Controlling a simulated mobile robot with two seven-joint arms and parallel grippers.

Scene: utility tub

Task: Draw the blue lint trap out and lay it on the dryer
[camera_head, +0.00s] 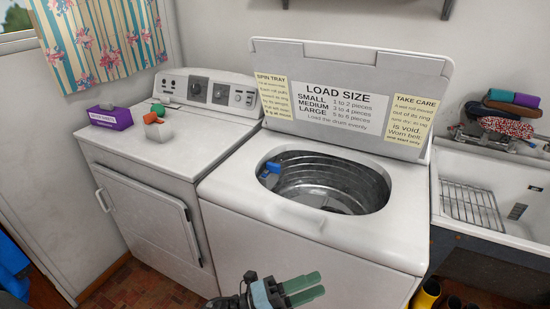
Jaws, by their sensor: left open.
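The blue lint trap (272,168) sits at the left inner rim of the open washer's tub (330,178). Its upper part shows; any lower part is hidden inside the tub. The white dryer (185,148) stands left of the washer, with a mostly bare top. My left gripper (317,284) is at the bottom of the view, in front of the washer (235,205). Its two green fingers point right and are apart, with nothing between them. It is well away from the lint trap. My right gripper is not in view.
On the dryer's back left are a purple box (111,118), a green item (158,109) and an orange-and-white item (156,126). The washer lid (352,90) stands open behind the tub. A sink (520,190) with a rack is at right. Yellow boots (427,293) stand below.

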